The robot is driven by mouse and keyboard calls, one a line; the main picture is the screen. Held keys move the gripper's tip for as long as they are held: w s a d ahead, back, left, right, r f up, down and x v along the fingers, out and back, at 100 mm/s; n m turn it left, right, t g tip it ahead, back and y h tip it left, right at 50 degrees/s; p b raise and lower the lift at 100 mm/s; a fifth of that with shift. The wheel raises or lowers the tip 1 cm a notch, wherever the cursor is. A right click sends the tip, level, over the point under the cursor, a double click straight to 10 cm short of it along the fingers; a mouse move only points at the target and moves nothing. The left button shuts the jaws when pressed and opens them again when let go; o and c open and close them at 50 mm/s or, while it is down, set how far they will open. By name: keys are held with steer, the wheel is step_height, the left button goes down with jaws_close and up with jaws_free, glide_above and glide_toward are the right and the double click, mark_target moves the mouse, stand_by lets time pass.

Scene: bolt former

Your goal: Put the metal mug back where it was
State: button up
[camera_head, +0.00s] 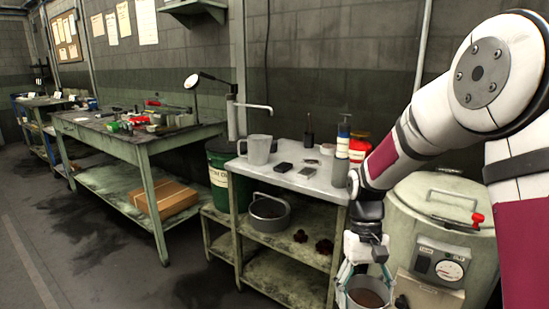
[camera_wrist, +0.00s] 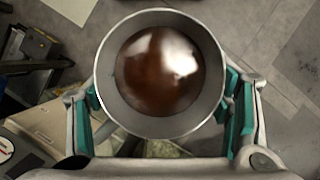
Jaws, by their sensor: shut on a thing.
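A grey metal mug (camera_wrist: 107,88) is between the teal-padded fingers of my gripper (camera_wrist: 163,100), which is shut on it. In the wrist view I look down into its round mouth; brown, shiny contents fill the lower part. In the head view the mug (camera_head: 355,302) is at the bottom edge, partly cut off, with my gripper (camera_head: 368,284) around its sides. It is held upright or nearly so, in front of the grey worktop's right end. The mug's underside and any handle are hidden.
A grey worktop (camera_head: 300,183) holds a grey jug (camera_head: 259,149), dark small blocks and a pump bottle (camera_head: 343,136). A pot (camera_head: 268,213) stands on its shelf. A pale drum-like machine (camera_head: 440,220) with a gauge stands at right. The floor at left is clear.

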steer(key=s+r+p, duration=0.3)
steer(key=r+p, duration=1)
steer(key=p, duration=0.6)
steer(key=shift+s+p, duration=0.25)
steer(key=shift+p, duration=0.05)
steer(key=shift+f, duration=0.1)
